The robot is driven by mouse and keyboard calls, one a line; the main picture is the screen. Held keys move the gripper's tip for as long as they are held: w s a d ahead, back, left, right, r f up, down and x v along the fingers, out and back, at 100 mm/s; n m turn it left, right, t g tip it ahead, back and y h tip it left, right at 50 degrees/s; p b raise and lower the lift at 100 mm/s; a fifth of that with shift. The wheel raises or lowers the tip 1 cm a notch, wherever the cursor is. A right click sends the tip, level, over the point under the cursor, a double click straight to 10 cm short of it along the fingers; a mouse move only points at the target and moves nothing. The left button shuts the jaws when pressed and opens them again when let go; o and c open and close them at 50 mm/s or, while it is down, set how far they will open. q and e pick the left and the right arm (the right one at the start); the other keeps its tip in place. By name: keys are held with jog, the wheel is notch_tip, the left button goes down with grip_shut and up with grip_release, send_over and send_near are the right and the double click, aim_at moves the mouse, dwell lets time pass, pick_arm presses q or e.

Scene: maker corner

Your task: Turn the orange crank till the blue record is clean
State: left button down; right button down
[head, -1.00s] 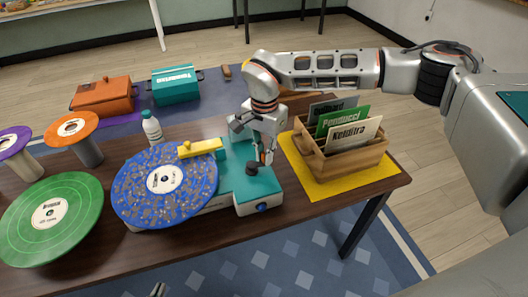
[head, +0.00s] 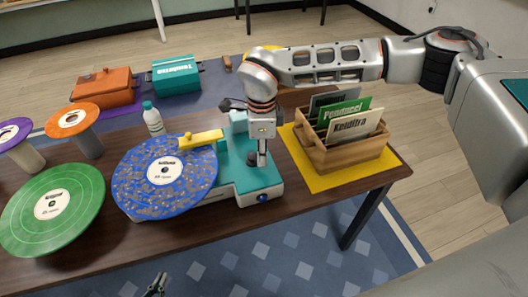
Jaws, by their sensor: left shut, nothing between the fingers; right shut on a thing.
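The blue record (head: 140,188) lies on the teal and white cleaning machine (head: 238,183), with grey-brown specks over much of its surface. A yellow arm (head: 205,139) reaches over its far edge. My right gripper (head: 260,160) points down at the machine's right part, beside a black knob (head: 252,158). It is shut on the orange crank, which the fingers and wrist largely hide. My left gripper (head: 155,286) is shut and empty at the bottom edge, in front of the table and away from the machine.
A green record (head: 85,215) lies to the left, with orange (head: 88,117) and purple (head: 8,138) records on stands behind it. A white bottle (head: 152,122) stands behind the blue record. A wooden crate of sleeves (head: 335,158) sits on a yellow mat (head: 316,183) to the right.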

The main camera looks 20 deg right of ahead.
jog(key=m, duration=0.1)
jog(key=a+m, duration=0.1)
jog(key=m, duration=0.2)
jog(key=shift+s+a+m+b, duration=0.3)
jog(key=shift+b, duration=0.1)
jog(key=m, duration=0.1)
jog(key=a+m, duration=0.1)
jog(key=m, duration=0.3)
jog(key=shift+w+a+b, duration=0.1)
jog(key=shift+a+b, duration=0.3)
jog(key=m, duration=0.3)
jog(key=a+m, duration=0.1)
jog(key=shift+w+a+m, duration=0.1)
jog(key=shift+w+m, duration=0.3)
jog(key=shift+w+a+m+b, duration=0.15)
jog(key=shift+w+m, duration=0.05)
jog(key=shift+m, duration=0.55)
jog(key=shift+w+a+m+b, duration=0.15)
jog(key=shift+w+m, duration=0.05)
jog(key=shift+m, duration=0.55)
jog(key=shift+r, duration=0.1)
jog(key=c, duration=2)
grip_release()
